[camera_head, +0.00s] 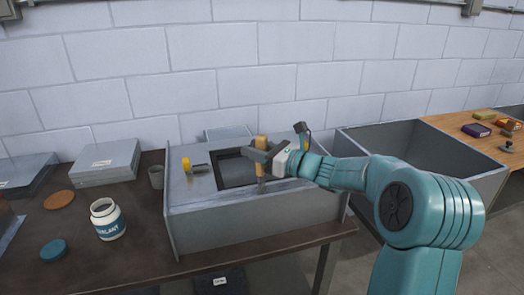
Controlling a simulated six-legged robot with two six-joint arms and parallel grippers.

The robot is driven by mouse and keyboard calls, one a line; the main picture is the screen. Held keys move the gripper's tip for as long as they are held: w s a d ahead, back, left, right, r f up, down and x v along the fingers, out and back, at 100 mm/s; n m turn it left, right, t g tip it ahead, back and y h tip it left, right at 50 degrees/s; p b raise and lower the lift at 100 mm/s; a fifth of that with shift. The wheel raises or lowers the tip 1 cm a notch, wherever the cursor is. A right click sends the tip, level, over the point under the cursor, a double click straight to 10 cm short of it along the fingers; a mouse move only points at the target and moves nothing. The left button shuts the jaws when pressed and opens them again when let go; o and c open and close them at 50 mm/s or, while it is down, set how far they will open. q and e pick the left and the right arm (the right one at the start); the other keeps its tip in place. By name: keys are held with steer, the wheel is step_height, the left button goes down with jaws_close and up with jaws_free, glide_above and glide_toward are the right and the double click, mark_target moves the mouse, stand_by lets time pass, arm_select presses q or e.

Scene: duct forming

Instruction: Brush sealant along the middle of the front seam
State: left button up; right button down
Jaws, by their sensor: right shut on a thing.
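My right gripper (268,155) is shut on a brush (261,143) with a wooden handle, held upright. The brush's lower end is at the front top edge of the grey metal duct (253,217), near the middle of its front seam. I cannot tell whether the bristles touch the seam. An open white sealant jar (107,219) with a blue label stands on the table left of the duct. A teal lid (54,250) lies in front of the jar to its left. My left gripper is not in view.
The duct has a rectangular opening on top, with a yellow-ended tool (193,166) beside it. A grey cup (156,177), a round brown disc (59,200) and stacked metal boxes (105,163) are on the dark table. A large open grey bin (420,144) stands at right.

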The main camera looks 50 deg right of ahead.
steer(key=shift+w+a+b, duration=0.4)
steer(key=shift+a, duration=0.25)
steer(key=shift+w+a+b, duration=0.35)
steer(key=shift+w+a, duration=0.05)
steer(key=shift+a, duration=0.2)
steer(key=shift+w+a+f+b, duration=0.1)
steer(key=shift+w+a+b, duration=0.35)
steer(key=shift+a, duration=0.25)
steer(key=shift+w+a+f+b, duration=0.1)
steer(key=shift+w+a+b, duration=0.25)
steer(key=shift+a+b, duration=0.25)
steer(key=shift+a, duration=0.1)
